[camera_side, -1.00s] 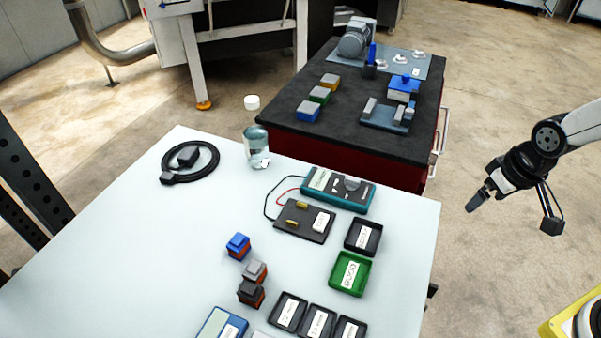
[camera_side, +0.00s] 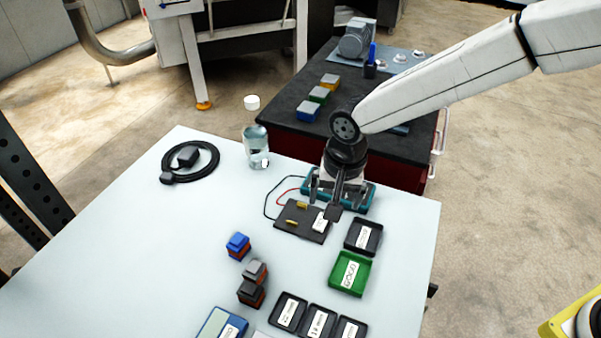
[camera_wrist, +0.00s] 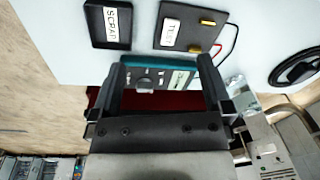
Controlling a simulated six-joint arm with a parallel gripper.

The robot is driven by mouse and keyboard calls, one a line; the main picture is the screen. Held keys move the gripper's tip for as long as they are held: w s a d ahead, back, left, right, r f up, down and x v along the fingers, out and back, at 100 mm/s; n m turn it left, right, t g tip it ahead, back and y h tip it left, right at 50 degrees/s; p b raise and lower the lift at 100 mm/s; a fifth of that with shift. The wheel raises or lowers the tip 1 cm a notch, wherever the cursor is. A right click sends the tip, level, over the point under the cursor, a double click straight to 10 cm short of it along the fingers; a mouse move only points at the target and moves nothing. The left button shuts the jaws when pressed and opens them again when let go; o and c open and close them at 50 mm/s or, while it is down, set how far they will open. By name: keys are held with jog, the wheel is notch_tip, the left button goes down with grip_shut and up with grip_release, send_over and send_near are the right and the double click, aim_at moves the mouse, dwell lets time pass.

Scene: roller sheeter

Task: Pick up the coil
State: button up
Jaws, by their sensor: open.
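Three small two-tone blocks stand in a row on the white table: one blue and orange (camera_side: 238,245), one grey and orange (camera_side: 255,272), one dark and orange (camera_side: 251,293). They look like the coils; the frames do not show which one is meant. My gripper (camera_side: 325,200) is open and empty above the multimeter and the test plate, behind and right of the blocks. In the wrist view its two fingers (camera_wrist: 163,75) are spread apart with the multimeter (camera_wrist: 160,78) beyond them. No block shows in the wrist view.
The test plate (camera_side: 290,222) has two brass contacts and wires. A scrap tray (camera_wrist: 108,24) and a green tray (camera_side: 349,273) lie to its right, several black trays (camera_side: 290,311) in front.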

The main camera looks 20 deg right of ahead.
jog(key=s+a+f+m, duration=0.2)
jog(key=a+f, duration=0.1)
jog(key=a, duration=0.7)
jog(key=m, duration=0.1)
send_over(249, 288)
jog(key=shift+w+f+g+h, duration=0.2)
jog(key=shift+f+g+h, duration=0.15)
jog(key=shift+f, duration=0.55)
jog(key=shift+s+f, duration=0.2)
jog(key=shift+f, duration=3.7)
grip_shut()
jog(key=shift+r, duration=0.15)
